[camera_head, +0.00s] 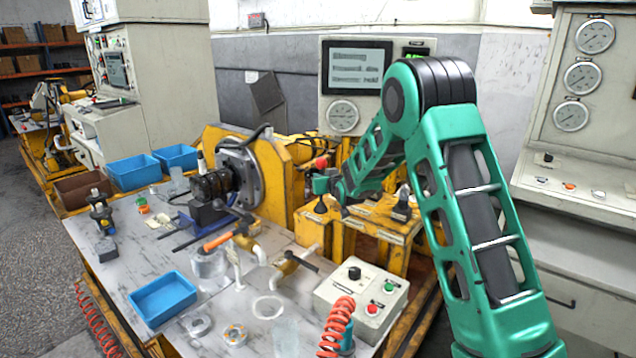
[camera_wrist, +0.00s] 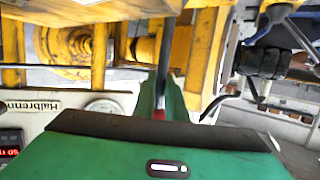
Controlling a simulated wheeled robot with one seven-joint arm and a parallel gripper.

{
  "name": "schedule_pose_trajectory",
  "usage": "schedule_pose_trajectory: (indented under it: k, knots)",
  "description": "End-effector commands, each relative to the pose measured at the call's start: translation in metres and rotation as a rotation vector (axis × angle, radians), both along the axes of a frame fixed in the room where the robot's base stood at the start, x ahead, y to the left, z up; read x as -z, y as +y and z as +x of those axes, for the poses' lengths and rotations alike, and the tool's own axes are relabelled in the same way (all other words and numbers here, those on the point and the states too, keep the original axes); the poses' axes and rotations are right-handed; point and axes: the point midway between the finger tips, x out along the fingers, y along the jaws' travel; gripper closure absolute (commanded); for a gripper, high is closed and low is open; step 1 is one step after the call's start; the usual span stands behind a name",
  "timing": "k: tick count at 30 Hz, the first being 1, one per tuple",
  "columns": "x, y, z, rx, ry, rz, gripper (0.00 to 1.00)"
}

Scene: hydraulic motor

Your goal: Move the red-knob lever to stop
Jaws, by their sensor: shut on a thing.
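The red knob of the lever (camera_head: 321,162) shows just above my gripper (camera_head: 322,182), in front of the yellow machine frame in the head view. My arm comes in from the right, and my gripper is shut on the lever. In the wrist view, the dark lever shaft (camera_wrist: 163,55) runs to between the green fingers of my gripper (camera_wrist: 162,98). A small bit of red shows between them. The lever's base and any stop marking cannot be made out.
A yellow bench (camera_head: 375,215) with small levers stands below my forearm. A control box (camera_head: 360,300) with buttons, a coiled red hose (camera_head: 337,325) and a blue tray (camera_head: 163,298) are nearer. The motor (camera_head: 212,185) is left of my gripper. A display panel (camera_head: 357,68) stands behind.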

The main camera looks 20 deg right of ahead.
Motion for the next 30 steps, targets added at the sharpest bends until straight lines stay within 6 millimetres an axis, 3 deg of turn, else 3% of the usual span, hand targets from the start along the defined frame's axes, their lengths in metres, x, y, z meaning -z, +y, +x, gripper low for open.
schedule_pose_trajectory:
  k: [5,6,8,9,20,30]
  knots:
    - [0.000,-0.002,0.000,0.002,0.000,-0.003,1.00]
    - [0.000,-0.002,0.000,0.003,0.000,-0.003,0.86]
    - [0.000,-0.002,0.000,0.003,0.000,-0.003,0.72]
    - [0.000,-0.002,0.000,0.002,0.000,-0.003,0.70]
    - [-0.002,-0.001,-0.005,0.002,-0.002,-0.001,0.70]
    - [-0.016,-0.003,-0.060,0.002,-0.001,0.000,0.70]
